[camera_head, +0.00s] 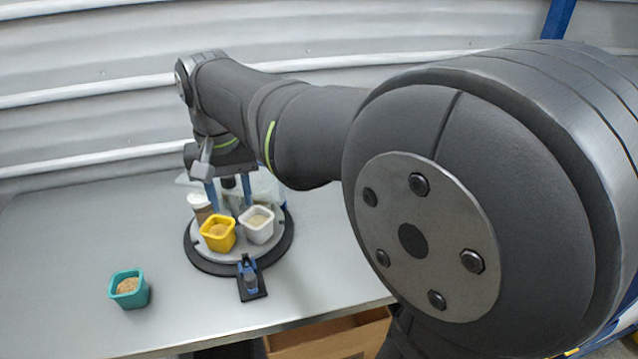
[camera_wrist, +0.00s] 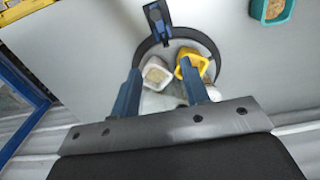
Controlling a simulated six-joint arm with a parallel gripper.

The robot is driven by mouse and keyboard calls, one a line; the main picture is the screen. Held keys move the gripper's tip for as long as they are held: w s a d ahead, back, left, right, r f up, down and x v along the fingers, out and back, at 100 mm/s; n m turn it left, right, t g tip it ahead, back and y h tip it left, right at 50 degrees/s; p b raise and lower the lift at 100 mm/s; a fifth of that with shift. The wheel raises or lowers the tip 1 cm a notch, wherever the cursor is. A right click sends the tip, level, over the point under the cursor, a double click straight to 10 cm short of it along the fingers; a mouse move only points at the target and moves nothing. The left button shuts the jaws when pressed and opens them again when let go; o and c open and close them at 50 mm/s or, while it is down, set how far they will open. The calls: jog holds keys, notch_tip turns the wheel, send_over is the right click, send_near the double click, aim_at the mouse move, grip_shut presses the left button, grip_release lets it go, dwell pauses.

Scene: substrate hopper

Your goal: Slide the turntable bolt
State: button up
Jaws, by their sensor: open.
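The turntable (camera_head: 203,248) is a round grey plate on a black ring, standing on the table. The bolt (camera_head: 249,276) is a small blue and black piece on a dark mount at the turntable's front edge. It also shows at the top of the wrist view (camera_wrist: 158,24). My gripper (camera_head: 230,198) is open and empty, with its blue fingers pointing down over the back part of the turntable, behind the cups. In the wrist view my gripper (camera_wrist: 160,70) spans the cups, apart from the bolt. Whether the fingertips touch anything cannot be told.
A yellow cup (camera_head: 217,234) and a white cup (camera_head: 257,225), both filled, stand on the turntable. A white-topped jar (camera_head: 198,202) stands behind them. A teal cup (camera_head: 129,290) stands on the table (camera_head: 60,260) at left. The table left of the turntable is otherwise clear. A cardboard box (camera_head: 330,340) is below the front edge.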

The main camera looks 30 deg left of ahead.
send_over(250, 276)
jog(key=w+a, duration=0.1)
jog(key=a, duration=0.1)
jog(key=shift+n, duration=0.4)
notch_tip(250, 276, down, 14)
jog(key=shift+w+f, duration=0.1)
jog(key=shift+w, duration=0.05)
jog(key=shift+d+f, duration=0.15)
jog(key=shift+f, duration=0.15)
jog(key=shift+s+d, duration=0.5)
jog(key=shift+s+d+f, duration=0.1)
jog(key=shift+d+f, duration=0.05)
jog(key=shift+f, duration=0.5)
jog(key=shift+s+d+f, duration=0.1)
jog(key=shift+d+f, duration=0.05)
jog(key=shift+f, duration=1.7)
jog(key=c, duration=0.7)
jog(key=shift+o, duration=0.2)
